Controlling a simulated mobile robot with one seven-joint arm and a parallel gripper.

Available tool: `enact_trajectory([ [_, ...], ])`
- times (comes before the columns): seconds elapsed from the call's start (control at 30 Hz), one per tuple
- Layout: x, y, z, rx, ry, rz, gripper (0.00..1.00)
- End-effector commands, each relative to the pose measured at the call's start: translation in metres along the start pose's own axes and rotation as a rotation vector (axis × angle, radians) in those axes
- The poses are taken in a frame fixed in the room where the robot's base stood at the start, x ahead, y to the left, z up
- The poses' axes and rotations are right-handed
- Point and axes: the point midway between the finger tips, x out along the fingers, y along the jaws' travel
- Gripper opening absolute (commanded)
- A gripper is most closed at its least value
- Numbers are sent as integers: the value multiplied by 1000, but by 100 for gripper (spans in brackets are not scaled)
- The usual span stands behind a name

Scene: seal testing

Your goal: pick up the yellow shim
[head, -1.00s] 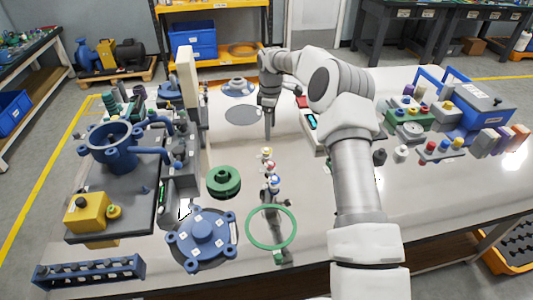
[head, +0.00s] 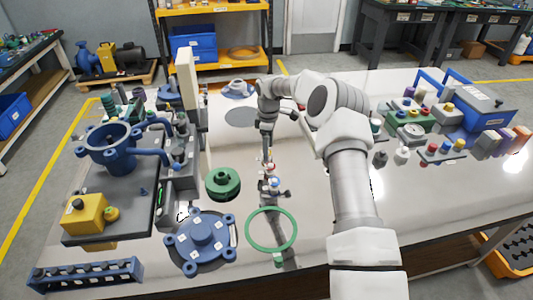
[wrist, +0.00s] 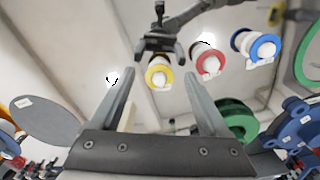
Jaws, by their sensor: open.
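The yellow shim (wrist: 151,71) is a ring around a pale peg on a dark stand in the wrist view. It appears between the fingers of my gripper (wrist: 161,76), near their tips. The fingers are open and apart, with nothing held. In the head view my gripper (head: 267,150) points down at the far end of the row of rings and mostly hides the yellow shim. A red ring (wrist: 199,66) and a blue ring (wrist: 264,48) sit on neighbouring pegs, to the right in the wrist view.
A large green ring (head: 249,230) stands near the table's front, with a green flanged part (head: 222,182) and a blue flange (head: 203,234) to its left. A dark clamp arm (wrist: 195,14) crosses above the yellow shim in the wrist view. Table space right of the rings is clear.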

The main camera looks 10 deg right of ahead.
Motion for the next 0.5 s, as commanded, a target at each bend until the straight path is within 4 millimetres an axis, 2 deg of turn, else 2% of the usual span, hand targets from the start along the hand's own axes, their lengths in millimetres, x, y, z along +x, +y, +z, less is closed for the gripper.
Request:
enact_trajectory([
  [0.5, 5, 0, 0, 0, 0, -1, 79],
])
